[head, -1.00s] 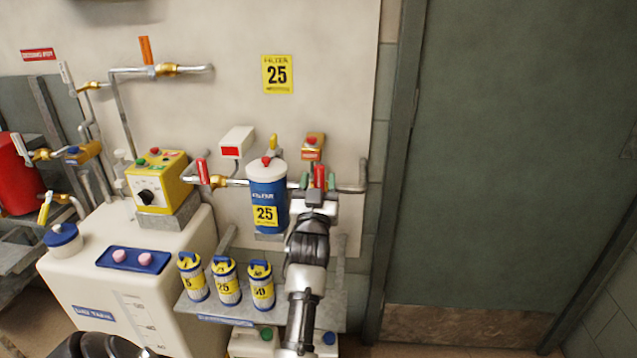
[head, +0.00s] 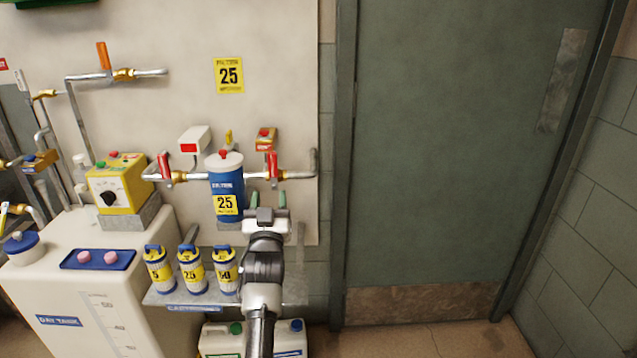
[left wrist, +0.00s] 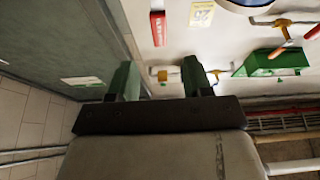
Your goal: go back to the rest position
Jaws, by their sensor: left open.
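My left gripper (head: 268,199) is open, its two green fingertips apart with nothing between them. It is in front of the wall pipe, just below the right red valve handle (head: 272,165) in the picture and apart from it. In the left wrist view the open fingers (left wrist: 160,80) point toward the wall, with empty space between them. The blue filter housing (head: 227,188) marked 25 stands just left of the gripper. My right gripper is not in view.
A shelf (head: 295,290) with several cartridges, including a blue and yellow one (head: 226,272), is left of my forearm. The white tank (head: 90,300) and yellow control box (head: 122,184) stand farther left. A green door (head: 440,160) fills the right; the floor before it is clear.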

